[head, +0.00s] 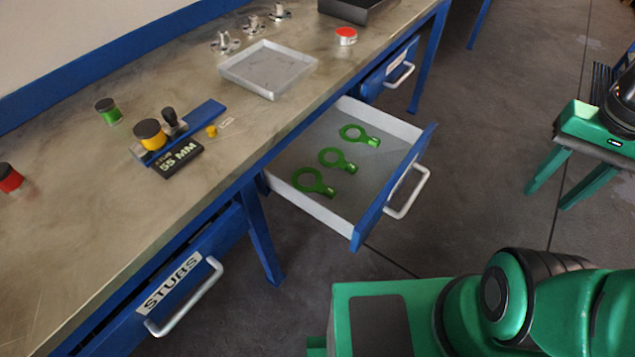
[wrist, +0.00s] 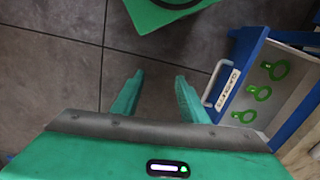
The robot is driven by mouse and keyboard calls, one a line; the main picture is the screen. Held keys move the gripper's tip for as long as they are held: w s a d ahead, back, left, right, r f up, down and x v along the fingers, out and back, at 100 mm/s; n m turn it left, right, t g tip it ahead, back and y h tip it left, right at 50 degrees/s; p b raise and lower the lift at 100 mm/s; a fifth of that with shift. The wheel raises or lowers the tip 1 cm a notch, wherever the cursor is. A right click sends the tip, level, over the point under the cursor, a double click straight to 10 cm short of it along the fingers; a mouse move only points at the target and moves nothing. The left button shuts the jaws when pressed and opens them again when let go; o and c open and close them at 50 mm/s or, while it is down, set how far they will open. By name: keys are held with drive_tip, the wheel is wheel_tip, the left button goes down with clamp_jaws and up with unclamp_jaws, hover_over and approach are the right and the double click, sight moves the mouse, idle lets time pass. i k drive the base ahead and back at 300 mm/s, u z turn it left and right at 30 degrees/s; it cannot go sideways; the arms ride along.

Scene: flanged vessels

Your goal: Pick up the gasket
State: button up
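Three green ring-shaped gaskets with tabs lie flat in an open drawer (head: 310,215). In the head view they are a back one (head: 360,135), a middle one (head: 337,160) and a front one (head: 314,182). The wrist view shows them at the right: one upper (wrist: 275,69), one middle (wrist: 258,92) and one lower (wrist: 244,116). Their tab markings are too small to read. My gripper (wrist: 155,92) is open and empty, over the floor outside the drawer's handle side.
The drawer's handle (head: 410,193) juts over the floor. A shut drawer labelled STUBS (head: 180,285) is at lower left. The bench (head: 90,215) holds a grey tray (head: 268,68), a black "55 MM" block (head: 178,159), several coloured cylinders and metal flanged parts.

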sight(329, 192)
drive_tip(key=u, duration=0.05)
drive_tip(key=k, duration=1)
drive_tip(key=z, duration=0.6)
drive_tip(key=i, duration=1.65)
drive_tip(key=u, duration=0.65)
